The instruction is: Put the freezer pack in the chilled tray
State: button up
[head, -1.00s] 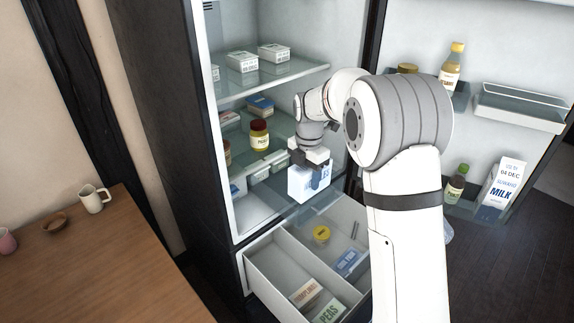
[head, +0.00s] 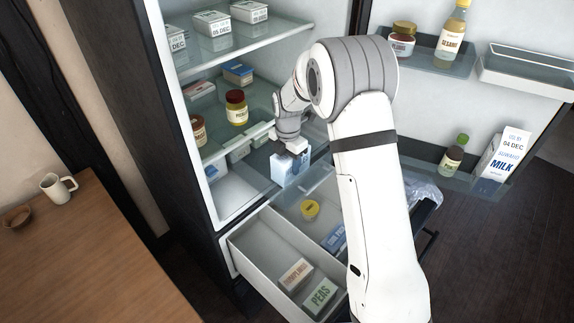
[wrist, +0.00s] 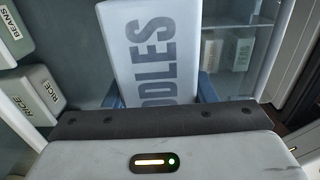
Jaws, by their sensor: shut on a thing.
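My gripper (head: 291,158) is shut on a pale blue-white box (head: 286,176), held upright above the back of the open drawer, at the front of the fridge's lower part. In the wrist view, the box (wrist: 152,50) shows large letters ending in "DLES", with blue fingers on both sides. A box with a blue label (head: 334,239) lies in the drawer, partly hidden by my arm; I cannot tell whether it is the freezer pack. The open drawer (head: 262,262) is pale and divided into compartments; I cannot tell which part is the chilled tray.
The drawer also holds a yellow-lidded tub (head: 310,209), a dumplings box (head: 296,274) and a peas box (head: 320,297). Glass shelves above carry jars and boxes. The open fridge door, with a milk carton (head: 503,154), stands right. A wooden table (head: 75,255) is at left.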

jog(key=shift+f, duration=0.9)
jog(key=shift+f, duration=0.1)
jog(key=o, duration=1.3)
jog(key=shift+f, duration=0.1)
